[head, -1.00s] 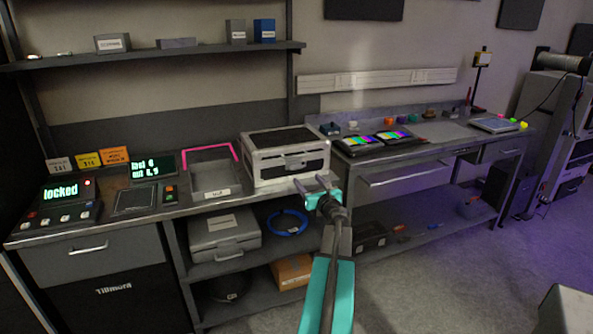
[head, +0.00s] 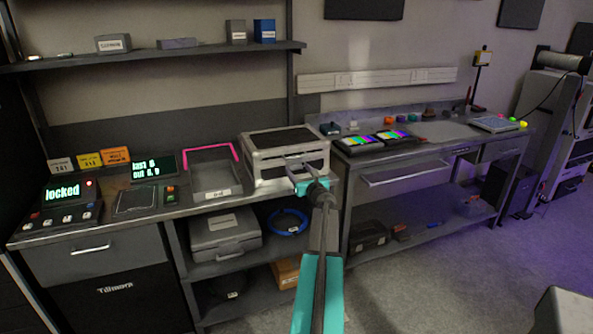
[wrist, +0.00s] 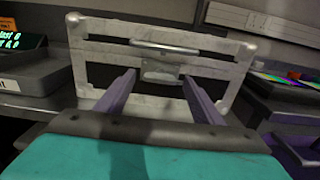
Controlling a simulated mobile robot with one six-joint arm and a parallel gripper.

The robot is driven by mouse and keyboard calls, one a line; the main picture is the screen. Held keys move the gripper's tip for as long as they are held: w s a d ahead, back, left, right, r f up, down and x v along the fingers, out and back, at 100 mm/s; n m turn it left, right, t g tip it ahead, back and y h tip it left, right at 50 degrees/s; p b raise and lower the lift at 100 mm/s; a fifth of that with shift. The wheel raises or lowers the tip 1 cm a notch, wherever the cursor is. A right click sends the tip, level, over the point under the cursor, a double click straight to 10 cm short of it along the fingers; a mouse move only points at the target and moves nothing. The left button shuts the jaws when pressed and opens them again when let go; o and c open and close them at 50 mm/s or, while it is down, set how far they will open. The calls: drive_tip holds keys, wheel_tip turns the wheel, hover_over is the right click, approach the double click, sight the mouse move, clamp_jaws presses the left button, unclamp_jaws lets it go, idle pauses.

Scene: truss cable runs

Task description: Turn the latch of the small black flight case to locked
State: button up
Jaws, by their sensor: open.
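The small flight case (head: 265,165) stands on the left bench, with a black lid panel and pale metal edges. In the wrist view the case (wrist: 115,75) fills the upper middle. Its front latch (wrist: 160,72) sits between and beyond my fingertips. My gripper (head: 302,176) is open and in front of the case's front face. In the wrist view my gripper (wrist: 158,85) has its two purple fingers spread, one on each side of the latch, with nothing between them. I cannot tell whether the fingers touch the case. In the head view the gripper partly covers the latch.
A pink-handled tray (head: 212,178) stands left of the case. A screen reading "locked" (head: 62,192) is at the far left. A grey case (head: 225,235) and a blue cable coil (head: 288,221) sit on the shelf below.

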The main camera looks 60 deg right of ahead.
drive_tip(key=shift+x, duration=1)
drive_tip(key=c, duration=1)
drive_tip(key=shift+a+f, duration=0.15)
drive_tip(key=shift+a, duration=0.05)
